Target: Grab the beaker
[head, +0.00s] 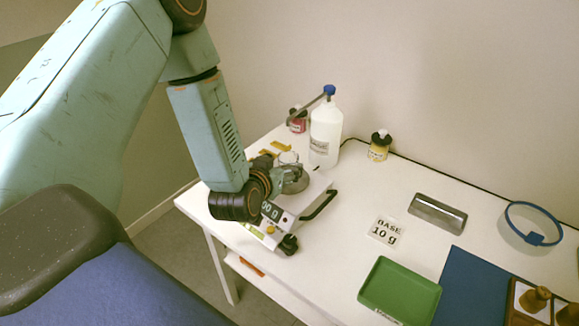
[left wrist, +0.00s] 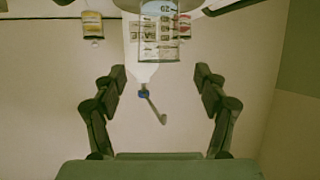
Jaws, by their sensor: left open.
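The clear glass beaker (head: 288,158) stands at the scale, partly hidden behind my left gripper (head: 284,172) in the head view. In the left wrist view, where the scene appears upside down, the beaker (left wrist: 160,32) with its printed markings shows at the top centre, cut by the frame edge. My left gripper (left wrist: 159,80) is open, with its two dark fingers apart and nothing between their tips. The beaker lies ahead of the fingers, roughly centred between them. I cannot tell the exact distance. My right gripper is in neither view.
A white wash bottle (head: 325,135) with a blue cap stands behind the beaker, near a red-labelled bottle (head: 298,121) and a yellow-labelled bottle (head: 379,147). The scale display (head: 271,211) is near my wrist. A green tray (head: 399,290) lies right; table around the label card (head: 385,230) is clear.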

